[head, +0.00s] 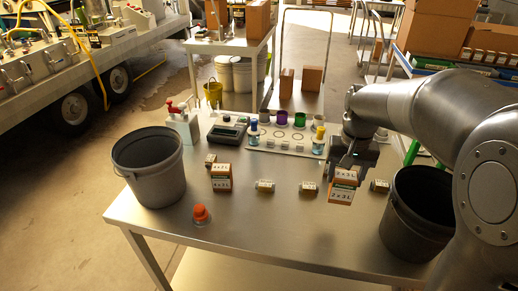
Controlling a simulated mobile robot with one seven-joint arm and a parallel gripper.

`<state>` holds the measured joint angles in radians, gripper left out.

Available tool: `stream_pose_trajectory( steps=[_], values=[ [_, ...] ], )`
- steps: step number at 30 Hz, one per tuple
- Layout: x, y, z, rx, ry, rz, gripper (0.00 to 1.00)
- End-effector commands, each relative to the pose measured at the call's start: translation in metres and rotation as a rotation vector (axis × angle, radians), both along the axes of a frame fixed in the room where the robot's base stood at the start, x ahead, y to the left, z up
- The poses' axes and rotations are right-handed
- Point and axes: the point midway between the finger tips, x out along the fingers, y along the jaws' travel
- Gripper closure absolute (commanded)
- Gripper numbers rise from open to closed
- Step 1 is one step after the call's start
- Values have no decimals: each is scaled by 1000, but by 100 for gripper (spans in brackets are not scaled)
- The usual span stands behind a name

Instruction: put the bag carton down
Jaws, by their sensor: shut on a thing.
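My gripper (347,165) reaches in from the right and is shut on a brown carton with white printed labels (342,194), which I take to be the bag carton. The carton is over the right part of the steel table (270,232), left of a dark bucket. The gap between its underside and the table top, if any, is hard to tell. The fingertips are partly hidden behind the carton and the arm. A similar labelled carton (221,184) stands on the table at the left.
Dark buckets stand at the left (150,180) and right (412,235) of the table. Small labelled items (265,186) lie in a row between. An orange-capped bottle (201,216) is near the front left. Behind are a scale (227,133) and a rack (285,147). The front middle is bare.

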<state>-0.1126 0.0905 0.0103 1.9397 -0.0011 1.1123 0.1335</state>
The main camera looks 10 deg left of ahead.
Motion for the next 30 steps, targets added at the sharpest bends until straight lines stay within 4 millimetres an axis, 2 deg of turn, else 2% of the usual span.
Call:
stream_pose_trajectory(
  steps=[4,8,12,18,24,30],
  values=[
    [9,12,5,1,-3,5,70],
    [29,45,17,1,-3,11,70],
    [54,100,36,1,-3,18,70],
    [76,187,64,1,-4,27,70],
    [80,272,88,0,-3,41,70],
    [68,350,110,0,-3,58,70]
  ],
)
